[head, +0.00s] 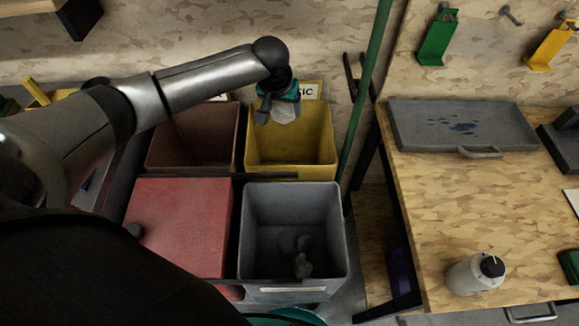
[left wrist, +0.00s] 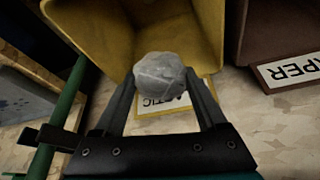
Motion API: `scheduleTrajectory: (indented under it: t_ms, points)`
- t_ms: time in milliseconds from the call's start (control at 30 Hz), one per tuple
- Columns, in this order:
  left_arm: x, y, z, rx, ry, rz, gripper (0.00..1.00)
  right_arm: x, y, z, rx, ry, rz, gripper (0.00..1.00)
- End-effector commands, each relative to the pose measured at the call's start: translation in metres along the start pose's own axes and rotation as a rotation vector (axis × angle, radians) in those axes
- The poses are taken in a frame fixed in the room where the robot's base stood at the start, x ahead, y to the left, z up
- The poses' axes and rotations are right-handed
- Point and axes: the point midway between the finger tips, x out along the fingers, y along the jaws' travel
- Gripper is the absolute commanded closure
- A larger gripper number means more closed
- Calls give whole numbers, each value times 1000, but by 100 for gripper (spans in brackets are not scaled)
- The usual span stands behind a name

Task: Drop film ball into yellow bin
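The film ball (head: 286,110) is a crumpled, pale grey lump. My left gripper (head: 281,104) holds it above the back left part of the yellow bin (head: 318,140), next to the bin's label. In the left wrist view the ball (left wrist: 160,78) sits between the two dark fingertips of the gripper (left wrist: 161,84), which press on its sides. The yellow bin (left wrist: 110,28) opens just beyond the ball there, with its partly covered label (left wrist: 178,107) below the ball. My right gripper is not in view.
A brown bin (head: 195,138) is left of the yellow one, a red-lidded bin (head: 182,222) and a grey bin (head: 293,232) in front. A green pole (head: 366,90) rises right of the yellow bin. A workbench (head: 445,200) with a grey tray (head: 425,128) and a bottle (head: 475,274) stands right.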

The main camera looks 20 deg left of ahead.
Motion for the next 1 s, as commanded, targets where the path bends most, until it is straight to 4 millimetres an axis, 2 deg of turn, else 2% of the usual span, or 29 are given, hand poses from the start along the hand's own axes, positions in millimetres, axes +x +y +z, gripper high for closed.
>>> scheduleTrajectory:
  t_ms: [33,200,567,767,1000]
  points:
    - [0,0,0,0,1,0,19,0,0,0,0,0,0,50]
    - [0,0,0,0,1,0,0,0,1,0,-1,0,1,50]
    - [-6,0,0,0,0,0,0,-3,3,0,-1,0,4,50]
    - [-38,0,-2,1,3,1,0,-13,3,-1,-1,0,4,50]
    - [-92,0,-1,2,2,1,0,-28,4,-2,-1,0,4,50]
